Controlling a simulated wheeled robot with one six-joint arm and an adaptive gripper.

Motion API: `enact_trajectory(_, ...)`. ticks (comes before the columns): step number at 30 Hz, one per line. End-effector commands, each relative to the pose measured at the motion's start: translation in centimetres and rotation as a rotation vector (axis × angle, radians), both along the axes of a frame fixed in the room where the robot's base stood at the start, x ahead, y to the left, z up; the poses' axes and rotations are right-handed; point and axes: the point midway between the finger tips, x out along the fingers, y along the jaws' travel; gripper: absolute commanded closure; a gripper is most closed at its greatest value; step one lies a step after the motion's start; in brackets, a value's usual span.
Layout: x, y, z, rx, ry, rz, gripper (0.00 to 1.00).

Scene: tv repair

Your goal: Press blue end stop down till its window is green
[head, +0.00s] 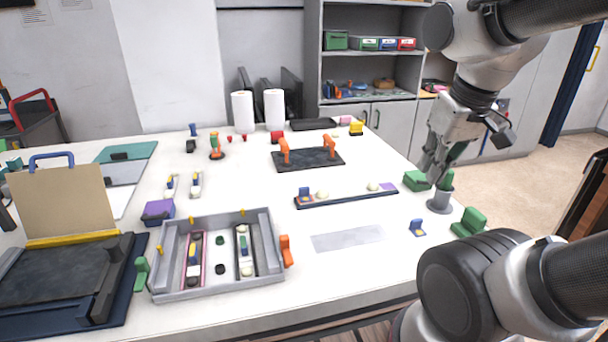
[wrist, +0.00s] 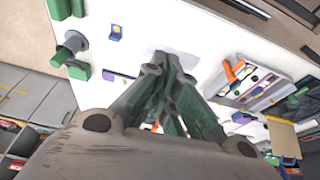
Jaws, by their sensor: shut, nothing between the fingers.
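A small blue block (head: 305,193), which looks like an end stop, stands at the left end of a dark navy rail (head: 345,199). Its window is too small to read. A second small blue piece (head: 417,227) lies apart on the white table; it also shows in the wrist view (wrist: 117,32). I cannot tell for certain which one is the end stop. My gripper (head: 429,176) is shut and empty, above the table's right side near a grey cup, right of the rail. In the wrist view its fingers (wrist: 160,68) meet and hide part of the rail.
The grey cup (head: 440,201) holds a green item. Green blocks (head: 470,222) stand near the right edge. A grey tray (head: 270,240) with parts is front left. A dark plate with orange handles (head: 325,160) lies behind the rail. A bare grey patch (head: 347,238) lies in front.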

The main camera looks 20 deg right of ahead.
Motion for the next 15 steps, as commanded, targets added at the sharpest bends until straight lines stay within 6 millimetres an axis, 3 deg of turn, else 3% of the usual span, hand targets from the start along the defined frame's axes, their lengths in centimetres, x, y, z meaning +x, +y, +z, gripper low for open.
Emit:
enact_trajectory(8, 6.2, 2.3, -2.7, -0.014, 0.204, 0.073, 1.0)
enact_trajectory(15, 13.9, 5.3, -5.5, -0.01, 0.317, -0.032, 1.0)
